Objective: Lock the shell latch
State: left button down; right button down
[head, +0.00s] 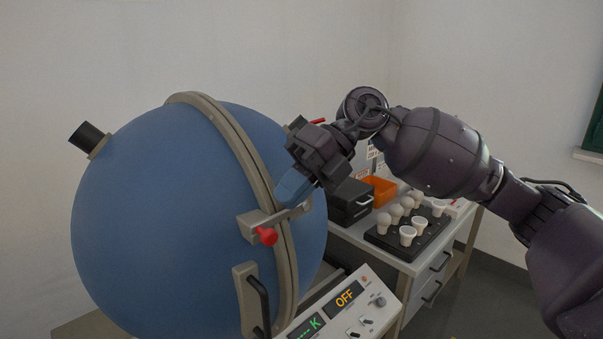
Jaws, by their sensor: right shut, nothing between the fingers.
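A large blue sphere shell (150,220) with a beige rim band (243,150) fills the left of the head view. The shell latch (256,226) is a beige block on the band with a red knob (267,236) and a short bar reaching right. My right gripper (284,200) is at the right end of this bar, its fingers shut and pointing down-left. Whether the fingertips touch the bar cannot be told. My left gripper is not in view.
A dark handle (259,303) sits on the band below the latch. A control panel (347,303) reading OFF stands in front. A bench at right holds a black tray (396,243) of several white bulbs, an orange bin (381,190) and a black box (350,203).

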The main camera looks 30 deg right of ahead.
jog(key=a+f+h, duration=0.1)
jog(key=h, duration=0.1)
jog(key=f+t+h, duration=0.1)
jog(key=shift+s+a+f+h+b, duration=0.2)
jog(key=shift+a+f+h+b, duration=0.1)
jog(key=shift+a+h, duration=0.1)
jog(key=shift+a+f, duration=0.15)
jog(key=shift+f, duration=0.35)
jog(key=shift+s+f+b, duration=0.1)
jog(key=shift+f+b, duration=0.05)
jog(key=shift+b, duration=0.15)
jog(key=shift+r, duration=0.4)
jog(key=p, duration=0.1)
send_near(273, 231)
notch_tip(273, 231, up, 6)
jog(key=d, duration=0.2)
jog(key=shift+s+d, duration=0.1)
jog(key=shift+s, duration=0.05)
